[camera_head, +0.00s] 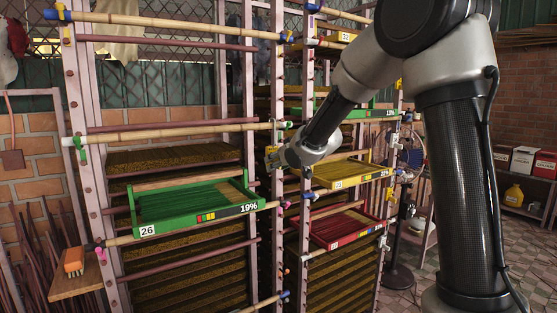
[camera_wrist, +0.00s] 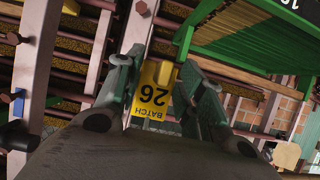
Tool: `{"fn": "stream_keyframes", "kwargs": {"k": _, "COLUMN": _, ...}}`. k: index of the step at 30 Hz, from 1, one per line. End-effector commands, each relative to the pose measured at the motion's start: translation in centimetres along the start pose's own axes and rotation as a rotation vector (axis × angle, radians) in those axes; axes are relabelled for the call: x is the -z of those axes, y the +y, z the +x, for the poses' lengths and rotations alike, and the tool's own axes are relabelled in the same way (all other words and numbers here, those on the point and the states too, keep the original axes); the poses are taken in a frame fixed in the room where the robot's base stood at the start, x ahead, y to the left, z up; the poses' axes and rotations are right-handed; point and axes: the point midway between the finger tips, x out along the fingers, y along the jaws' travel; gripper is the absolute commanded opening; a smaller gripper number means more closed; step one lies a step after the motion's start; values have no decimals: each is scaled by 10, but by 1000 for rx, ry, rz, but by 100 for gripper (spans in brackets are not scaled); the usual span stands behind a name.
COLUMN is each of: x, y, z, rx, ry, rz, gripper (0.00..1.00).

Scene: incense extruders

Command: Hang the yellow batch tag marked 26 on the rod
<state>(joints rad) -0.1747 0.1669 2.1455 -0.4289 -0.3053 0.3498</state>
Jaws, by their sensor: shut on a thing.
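The yellow batch tag (camera_wrist: 152,98) reads "BATCH 26" and appears upside down in the wrist view. My gripper (camera_wrist: 155,65) is shut on it, with a finger on either side. In the head view my gripper (camera_head: 272,158) is beside the pink rack post, right of and above the green tray marked 26 (camera_head: 196,213). A bamboo rod (camera_head: 190,130) with a green left end runs across the rack above that tray. Another bamboo rod (camera_head: 180,22) crosses higher up. I cannot tell which rod the task means. The tag is apart from the rods, as far as I see.
The green tray also shows in the wrist view (camera_wrist: 232,45), close to my gripper. A yellow tray (camera_head: 348,174) and a red tray (camera_head: 345,228) sit in the right rack. Pegs stick out of the posts. A fan (camera_head: 405,150) stands at the right.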

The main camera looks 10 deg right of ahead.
Motion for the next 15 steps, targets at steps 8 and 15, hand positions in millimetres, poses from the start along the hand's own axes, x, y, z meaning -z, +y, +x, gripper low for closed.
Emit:
{"fn": "stream_keyframes", "kwargs": {"k": 8, "x": -4, "y": 0, "z": 2, "rx": 0, "ry": 1, "rz": -1, "gripper": 18}}
{"fn": "stream_keyframes", "kwargs": {"k": 15, "x": -4, "y": 0, "z": 2, "rx": 0, "ry": 1, "rz": -1, "gripper": 51}}
